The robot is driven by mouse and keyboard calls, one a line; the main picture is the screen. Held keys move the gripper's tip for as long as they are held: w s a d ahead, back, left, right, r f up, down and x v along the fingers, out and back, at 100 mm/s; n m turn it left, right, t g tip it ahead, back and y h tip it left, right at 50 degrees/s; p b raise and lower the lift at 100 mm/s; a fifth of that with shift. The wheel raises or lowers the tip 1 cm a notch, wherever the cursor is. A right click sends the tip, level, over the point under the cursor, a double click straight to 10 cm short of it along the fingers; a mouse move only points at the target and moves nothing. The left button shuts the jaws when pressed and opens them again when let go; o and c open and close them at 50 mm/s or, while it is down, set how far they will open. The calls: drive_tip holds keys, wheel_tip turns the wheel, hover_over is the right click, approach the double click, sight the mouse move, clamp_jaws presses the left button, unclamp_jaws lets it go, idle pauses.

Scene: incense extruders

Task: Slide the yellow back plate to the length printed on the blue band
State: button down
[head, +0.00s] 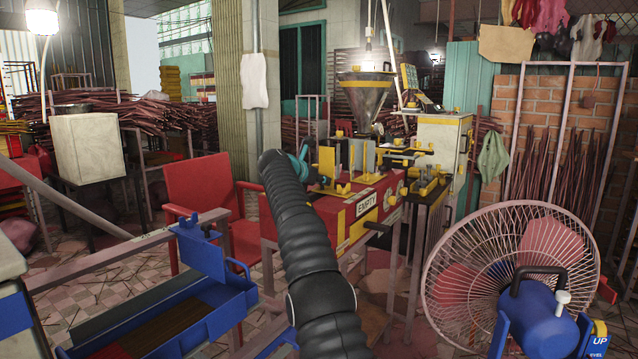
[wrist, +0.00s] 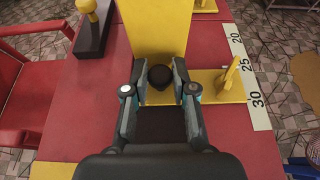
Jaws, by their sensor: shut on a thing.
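The yellow back plate (wrist: 158,28) stands upright on the red bench in the wrist view, with a yellow foot (wrist: 207,88) reaching right. A yellow pointer (wrist: 232,77) on that foot lies beside a white scale (wrist: 246,75) marked 20, 25 and 30. The pointer is close to the 25 mark; its exact reading I cannot tell. My gripper (wrist: 160,77) is shut on the plate's dark round knob (wrist: 160,76). In the head view my gripper (head: 301,163) is at the bench's left end, partly hidden by my arm. I cannot make out a length on a blue band.
The red bench (head: 356,227) bears an EMPTY sign (head: 367,202). A dark block with a yellow knob (wrist: 91,28) sits left of the plate. A red chair (head: 200,188), a blue tray (head: 205,305), a hopper (head: 365,95) and a large fan (head: 512,260) surround the bench.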

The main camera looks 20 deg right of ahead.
drive_tip(key=shift+w, duration=0.15)
drive_tip(key=shift+d, duration=0.1)
drive_tip(key=c, duration=1)
unclamp_jaws()
drive_tip(key=shift+o, duration=0.2)
drive_tip(key=shift+d, duration=0.1)
drive_tip(key=v, duration=1.1)
drive_tip(key=shift+s+a, duration=0.25)
drive_tip(key=shift+s+a+r, duration=0.1)
drive_tip(key=shift+s+r, duration=0.05)
